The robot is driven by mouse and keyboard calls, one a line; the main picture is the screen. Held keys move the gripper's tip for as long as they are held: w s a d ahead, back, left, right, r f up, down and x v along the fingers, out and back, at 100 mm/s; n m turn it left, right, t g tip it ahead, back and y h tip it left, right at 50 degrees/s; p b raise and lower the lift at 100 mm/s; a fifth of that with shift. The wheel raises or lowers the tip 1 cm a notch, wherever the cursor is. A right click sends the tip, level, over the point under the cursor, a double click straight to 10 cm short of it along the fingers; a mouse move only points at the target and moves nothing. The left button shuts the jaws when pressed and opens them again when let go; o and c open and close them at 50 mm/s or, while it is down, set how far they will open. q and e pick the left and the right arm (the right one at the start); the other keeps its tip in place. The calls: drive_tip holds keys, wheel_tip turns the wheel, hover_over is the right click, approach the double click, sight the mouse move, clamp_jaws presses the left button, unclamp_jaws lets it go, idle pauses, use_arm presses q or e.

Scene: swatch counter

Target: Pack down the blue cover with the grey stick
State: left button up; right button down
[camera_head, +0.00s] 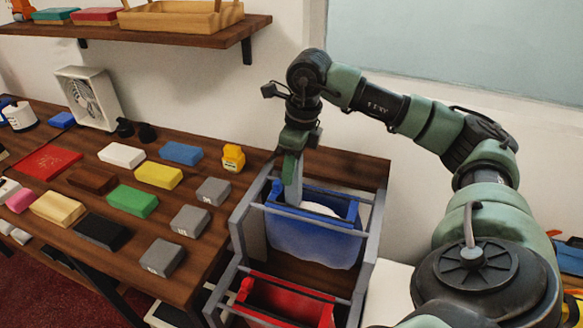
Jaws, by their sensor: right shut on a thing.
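The blue cover (308,246) hangs like an open-topped bag between the bars of a grey frame, at centre right. Something white shows inside its mouth. My right gripper (296,150) points down above the left part of the cover's opening and is shut on the grey stick (297,188). The stick hangs roughly upright, its lower end at the cover's mouth. I cannot tell whether it touches the white contents. My left gripper is not in view.
A red cover (285,303) hangs in the nearer part of the grey frame (243,230). The wooden counter (215,260) to the left holds several coloured blocks, a red tray (46,162), a yellow item (233,158) and a white fan (88,98). A shelf (150,40) is above.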

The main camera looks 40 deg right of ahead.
drive_tip(key=shift+r+p, duration=4.25)
drive_tip(key=shift+r, duration=1.3)
drive_tip(key=shift+f, duration=0.1)
